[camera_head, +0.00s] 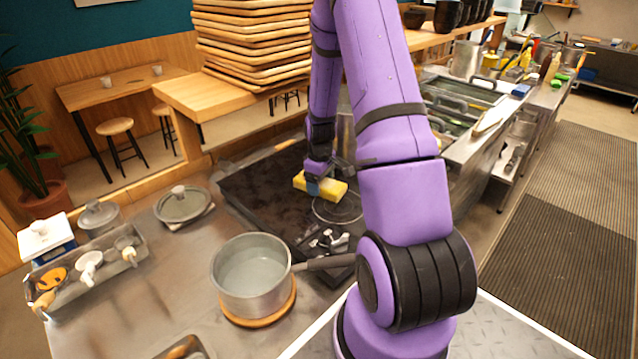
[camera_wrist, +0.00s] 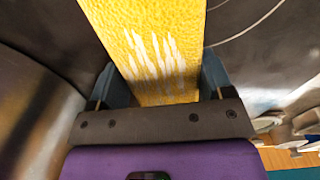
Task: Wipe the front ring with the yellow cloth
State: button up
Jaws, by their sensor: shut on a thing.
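A yellow cloth (camera_head: 334,188), shaped like a thick block, is between the fingers of my gripper (camera_head: 316,186). In the wrist view the yellow cloth (camera_wrist: 150,45) runs up from the jaws, with pale streaks on its face, and my gripper (camera_wrist: 158,85) is shut on it. In the head view the cloth is over the dark stove top (camera_head: 260,190), at the back left edge of the front ring (camera_head: 338,212). My arm hides part of the stove to the right. I cannot tell whether the cloth touches the ring.
A pot (camera_head: 252,274) of liquid stands on a round wooden board at the front, its handle pointing toward my arm. A lidded pan (camera_head: 183,203) and a utensil tray (camera_head: 88,268) are at the left. Stacked wooden trays (camera_head: 252,45) stand behind. Stove knobs (camera_head: 330,243) are at the front.

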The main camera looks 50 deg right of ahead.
jog(key=shift+r, duration=4)
jog(key=shift+a, duration=0.1)
